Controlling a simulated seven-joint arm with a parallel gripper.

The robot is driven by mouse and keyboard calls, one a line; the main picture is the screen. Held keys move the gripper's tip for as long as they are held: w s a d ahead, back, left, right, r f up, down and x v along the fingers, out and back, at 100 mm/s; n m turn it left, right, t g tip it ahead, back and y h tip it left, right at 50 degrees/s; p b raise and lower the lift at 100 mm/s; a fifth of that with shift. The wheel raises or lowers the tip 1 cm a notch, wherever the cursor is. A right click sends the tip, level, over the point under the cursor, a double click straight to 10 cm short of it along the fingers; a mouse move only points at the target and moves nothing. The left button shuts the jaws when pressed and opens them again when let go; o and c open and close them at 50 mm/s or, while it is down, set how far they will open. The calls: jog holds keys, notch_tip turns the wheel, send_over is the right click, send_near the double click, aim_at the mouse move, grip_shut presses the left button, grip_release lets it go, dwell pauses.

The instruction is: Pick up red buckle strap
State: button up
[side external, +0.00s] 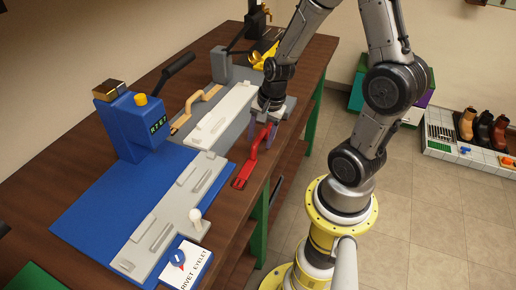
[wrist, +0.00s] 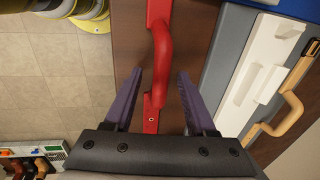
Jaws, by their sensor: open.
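The red buckle strap (side external: 251,160) lies on the dark wooden bench near its front edge. In the wrist view the strap (wrist: 161,57) is a long red piece with a raised, curved grip and a flat end with a small hole. My gripper (side external: 264,138) is over the strap's far end. In the wrist view my gripper (wrist: 158,92) has two purple fingers, spread apart, one on each side of the strap. The strap lies between the fingers with gaps on both sides. I cannot tell how high the fingertips are above the bench.
A grey fixture with a white block (side external: 228,108) and a tan strap (side external: 197,106) is beside my gripper. A blue press (side external: 135,125) on a blue base with grey rails (side external: 172,215) stands at the left. A white "RIVET EYELET" card (side external: 187,268) lies in front.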

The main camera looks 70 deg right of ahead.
jog(key=shift+f, duration=0.1)
grip_shut()
dwell(0.3)
